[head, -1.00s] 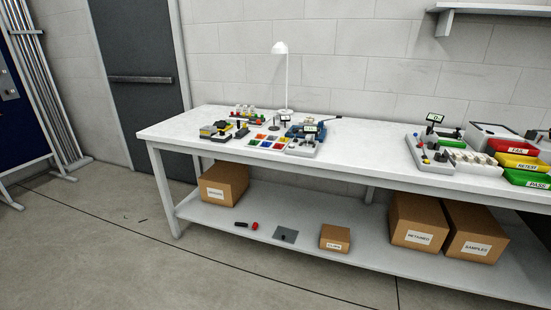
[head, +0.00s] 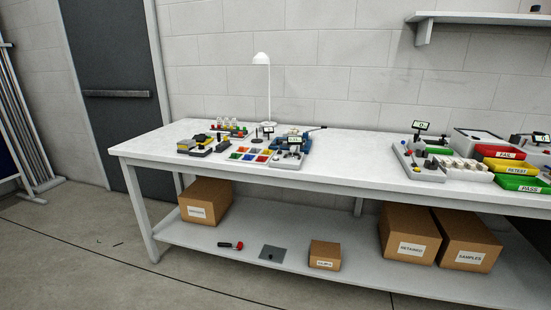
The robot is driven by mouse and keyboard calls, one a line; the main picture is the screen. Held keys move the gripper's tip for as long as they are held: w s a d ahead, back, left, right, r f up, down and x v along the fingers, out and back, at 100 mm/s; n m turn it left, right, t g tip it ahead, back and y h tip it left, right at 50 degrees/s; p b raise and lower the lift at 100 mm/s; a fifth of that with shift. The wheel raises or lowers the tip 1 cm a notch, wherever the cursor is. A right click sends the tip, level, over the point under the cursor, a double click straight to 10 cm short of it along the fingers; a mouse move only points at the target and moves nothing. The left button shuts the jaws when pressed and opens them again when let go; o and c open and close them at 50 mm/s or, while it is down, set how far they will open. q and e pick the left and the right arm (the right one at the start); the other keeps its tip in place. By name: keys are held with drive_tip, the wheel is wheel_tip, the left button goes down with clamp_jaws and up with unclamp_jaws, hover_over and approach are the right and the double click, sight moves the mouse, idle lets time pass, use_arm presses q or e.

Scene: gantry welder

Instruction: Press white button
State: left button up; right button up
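I cannot make out a white button in the head view. On the white workbench (head: 345,155), a cluster of small devices stands at the left. It includes a grey and yellow device (head: 203,143), a set of coloured squares (head: 250,154) and a light panel with a small display (head: 288,158). Farther right is another light panel with small knobs and a display (head: 418,162). Any buttons on these are too small to tell apart. Neither of my grippers is in view.
A white lamp (head: 262,58) stands at the back of the bench. Red, yellow and green trays (head: 520,183) sit at the right. The floor in front is clear.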

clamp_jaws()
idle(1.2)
